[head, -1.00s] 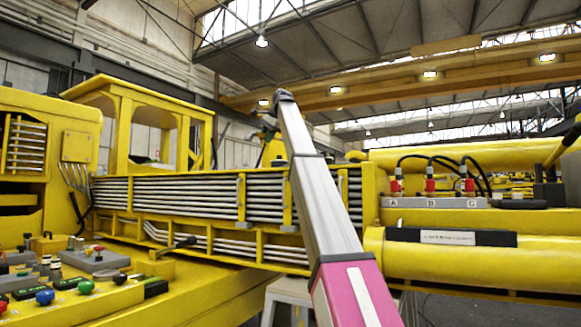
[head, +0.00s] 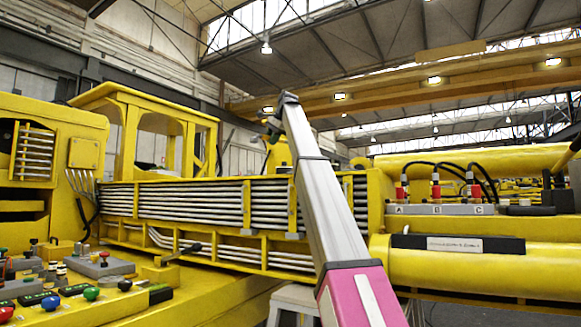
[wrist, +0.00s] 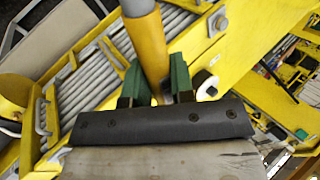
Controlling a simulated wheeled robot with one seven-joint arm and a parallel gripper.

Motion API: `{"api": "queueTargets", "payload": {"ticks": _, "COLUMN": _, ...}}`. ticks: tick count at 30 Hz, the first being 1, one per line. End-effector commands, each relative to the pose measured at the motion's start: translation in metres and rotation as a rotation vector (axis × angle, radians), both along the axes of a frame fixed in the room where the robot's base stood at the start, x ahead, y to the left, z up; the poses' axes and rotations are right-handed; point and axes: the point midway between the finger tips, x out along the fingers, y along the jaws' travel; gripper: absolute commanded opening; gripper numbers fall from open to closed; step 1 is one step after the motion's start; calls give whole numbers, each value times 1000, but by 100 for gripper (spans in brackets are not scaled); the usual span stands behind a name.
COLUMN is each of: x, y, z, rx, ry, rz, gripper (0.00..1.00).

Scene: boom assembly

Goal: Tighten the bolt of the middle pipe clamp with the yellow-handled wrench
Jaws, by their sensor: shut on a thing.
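In the wrist view, my gripper (wrist: 156,82) has its green fingers shut on a yellow handle (wrist: 151,45), taken as that of the wrench. The handle runs up out of the top of the picture, and its lower end goes behind the dark gripper plate. The wrench's working end cannot be made out. Grey pipes (wrist: 82,97) run at the left. In the head view, yellow upright clamps (head: 247,206) cross the pipes; I cannot tell which is the middle one.
In the head view, a control panel (head: 100,290) with coloured buttons is at the lower left. A black lever (head: 183,252) sticks out below the pipes. Red connectors (head: 436,192) with black hoses stand at the right. A grey stool (head: 292,300) stands below the boom.

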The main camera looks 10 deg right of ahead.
Motion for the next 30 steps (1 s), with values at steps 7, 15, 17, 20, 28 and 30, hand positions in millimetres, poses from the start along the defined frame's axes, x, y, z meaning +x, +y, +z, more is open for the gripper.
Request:
{"api": "queueTargets", "payload": {"ticks": 7, "x": -5, "y": -5, "z": -12, "rx": 0, "ry": 0, "rz": 36, "gripper": 0}}
{"api": "queueTargets", "payload": {"ticks": 15, "x": -12, "y": -13, "z": -32, "rx": -1, "ry": -1, "rz": 104, "gripper": 0}}
{"api": "queueTargets", "payload": {"ticks": 17, "x": -14, "y": -14, "z": -36, "rx": -2, "ry": -1, "rz": 120, "gripper": 0}}
{"api": "queueTargets", "payload": {"ticks": 20, "x": -17, "y": -17, "z": -43, "rx": -1, "ry": -2, "rz": 145, "gripper": 0}}
{"api": "queueTargets", "payload": {"ticks": 28, "x": -22, "y": -25, "z": -62, "rx": -2, "ry": -3, "rz": 207, "gripper": 0}}
{"api": "queueTargets", "payload": {"ticks": 30, "x": -23, "y": -26, "z": -65, "rx": -3, "ry": -3, "rz": 220, "gripper": 0}}
